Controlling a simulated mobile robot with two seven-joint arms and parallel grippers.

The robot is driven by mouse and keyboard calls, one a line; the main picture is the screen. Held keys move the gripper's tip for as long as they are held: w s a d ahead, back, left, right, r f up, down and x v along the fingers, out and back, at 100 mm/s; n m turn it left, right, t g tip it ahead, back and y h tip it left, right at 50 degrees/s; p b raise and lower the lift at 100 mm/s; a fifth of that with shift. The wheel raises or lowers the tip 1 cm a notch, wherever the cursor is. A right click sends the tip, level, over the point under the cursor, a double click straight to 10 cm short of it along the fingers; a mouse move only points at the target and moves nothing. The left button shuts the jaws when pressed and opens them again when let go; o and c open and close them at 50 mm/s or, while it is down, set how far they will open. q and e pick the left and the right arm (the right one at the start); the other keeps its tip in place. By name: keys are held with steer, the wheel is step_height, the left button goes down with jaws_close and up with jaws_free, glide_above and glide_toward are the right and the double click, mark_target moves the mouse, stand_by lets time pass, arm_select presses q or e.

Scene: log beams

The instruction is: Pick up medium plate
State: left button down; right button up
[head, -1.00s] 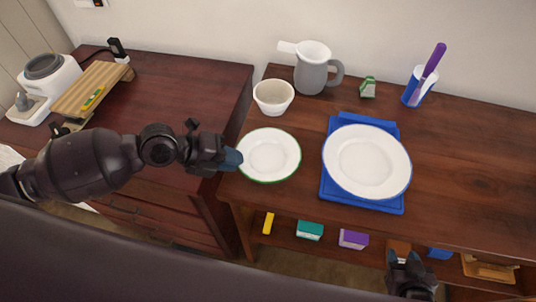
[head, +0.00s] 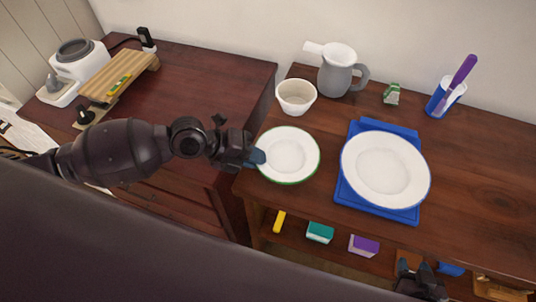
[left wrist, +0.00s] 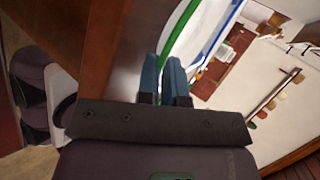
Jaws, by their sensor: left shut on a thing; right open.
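A white plate with a green rim (head: 288,158) is at the left end of the right-hand wooden table. My left gripper (head: 258,157) is shut on its left edge. In the left wrist view, the green rim (left wrist: 183,28) runs up from between the blue fingertips (left wrist: 163,70). I cannot tell whether the plate is clear of the table top. A larger white plate with a blue rim (head: 386,170) lies to the right, on a blue tray (head: 376,203). My right gripper (head: 421,272) is open and empty, low at the table's front edge.
A white bowl (head: 296,97), grey pitcher (head: 341,75), small green-and-white item (head: 392,94) and blue cup (head: 441,100) with a purple utensil stand behind the plates. Small boxes, including a teal one (head: 320,232), sit on the shelf below. The table's right side is bare.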

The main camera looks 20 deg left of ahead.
arm_select(q)
step_height(320, 180, up, 20)
steer(key=p, duration=0.1)
steer(key=shift+f, duration=0.1)
